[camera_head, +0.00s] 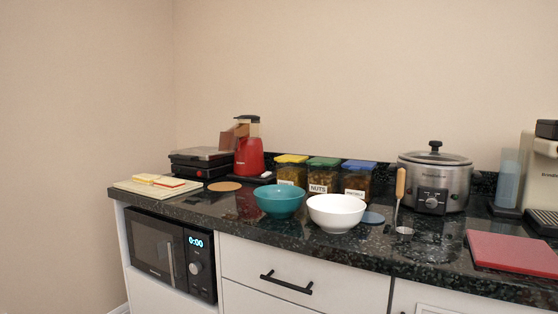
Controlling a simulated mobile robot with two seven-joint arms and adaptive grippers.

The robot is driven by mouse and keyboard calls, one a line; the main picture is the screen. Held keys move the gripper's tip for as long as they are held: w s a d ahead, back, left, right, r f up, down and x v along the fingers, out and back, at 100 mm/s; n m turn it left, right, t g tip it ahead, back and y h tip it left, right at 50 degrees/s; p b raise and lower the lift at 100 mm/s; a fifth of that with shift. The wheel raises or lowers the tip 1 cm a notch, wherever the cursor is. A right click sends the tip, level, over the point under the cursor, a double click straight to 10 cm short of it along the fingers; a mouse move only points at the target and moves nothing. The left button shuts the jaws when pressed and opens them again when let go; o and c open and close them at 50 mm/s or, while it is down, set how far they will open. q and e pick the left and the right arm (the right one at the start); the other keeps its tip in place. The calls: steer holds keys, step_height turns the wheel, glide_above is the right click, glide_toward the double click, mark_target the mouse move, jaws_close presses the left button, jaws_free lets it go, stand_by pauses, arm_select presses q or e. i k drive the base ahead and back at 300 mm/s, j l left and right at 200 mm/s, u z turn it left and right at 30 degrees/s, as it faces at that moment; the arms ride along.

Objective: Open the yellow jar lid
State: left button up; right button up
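The jar with the yellow lid (291,158) stands on the dark counter, leftmost in a row of three clear jars with labels. Its lid looks closed. Its lower front is partly hidden behind the teal bowl (279,201). The jar with the green lid (324,176) stands close on its right, and the jar with the blue lid (358,179) stands right of that. Neither of my grippers shows in the head view.
A white bowl (336,212) stands in front of the jars. A red appliance (249,155) is left of them, and a slow cooker (435,182) is to the right. A red board (512,251) lies at front right. A microwave (171,256) sits below the counter.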

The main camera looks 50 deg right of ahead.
mark_target(296, 159)
steer(key=i+z, duration=0.15)
steer(key=z, duration=0.25)
steer(key=i+j+z, duration=0.1)
steer(key=z, duration=0.3)
steer(key=i+j+z, duration=0.1)
steer(key=j+z, duration=0.15)
steer(key=z, duration=0.15)
steer(key=i+j+z, duration=0.1)
steer(key=z, duration=0.3)
